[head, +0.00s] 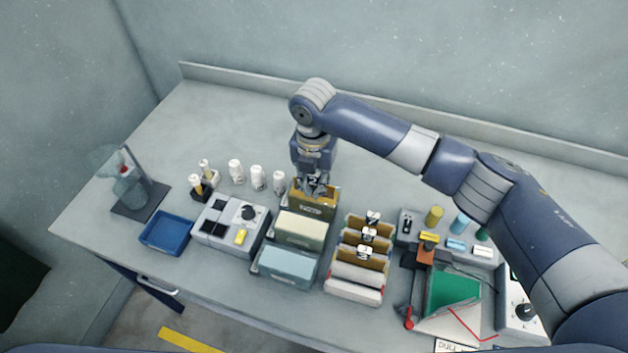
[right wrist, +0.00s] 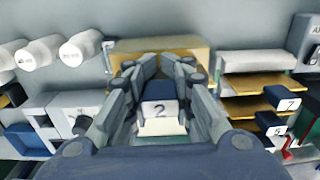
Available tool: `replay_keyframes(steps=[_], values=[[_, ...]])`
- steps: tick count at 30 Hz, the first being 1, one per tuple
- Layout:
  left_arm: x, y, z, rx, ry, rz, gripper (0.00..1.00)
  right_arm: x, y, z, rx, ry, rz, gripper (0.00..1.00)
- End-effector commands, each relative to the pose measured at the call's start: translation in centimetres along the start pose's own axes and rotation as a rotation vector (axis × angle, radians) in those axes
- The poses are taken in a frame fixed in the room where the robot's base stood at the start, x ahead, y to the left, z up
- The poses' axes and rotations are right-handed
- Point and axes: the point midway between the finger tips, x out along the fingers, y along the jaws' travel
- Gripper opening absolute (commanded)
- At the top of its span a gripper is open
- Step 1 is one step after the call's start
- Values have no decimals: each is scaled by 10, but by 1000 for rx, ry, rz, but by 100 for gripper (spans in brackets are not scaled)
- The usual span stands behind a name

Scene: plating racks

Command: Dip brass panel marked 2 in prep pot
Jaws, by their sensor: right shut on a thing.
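My right gripper (head: 315,187) points down at the back pot of a row of three and is shut on the tag of the panel marked 2. In the right wrist view the tag with its "2" (right wrist: 160,108) sits between the fingers (right wrist: 160,85). The panel's plate below the tag is hidden, so I cannot tell how deep it is in the pot. The back pot (head: 312,208) is ochre-brown with a front label too small to read. A cream pot (head: 300,242) and a pale blue pot (head: 285,277) stand in front. My left gripper is not in view.
A rack (head: 352,295) right of the pots holds several tagged panels. White bottles (head: 257,177) stand left of the back pot. A grey device (head: 228,228) and a blue tray (head: 166,233) are further left.

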Motion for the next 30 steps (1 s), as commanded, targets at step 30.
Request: replay_keyframes(steps=[30], values=[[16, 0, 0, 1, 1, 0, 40, 33, 0, 0, 0, 0, 0, 0]])
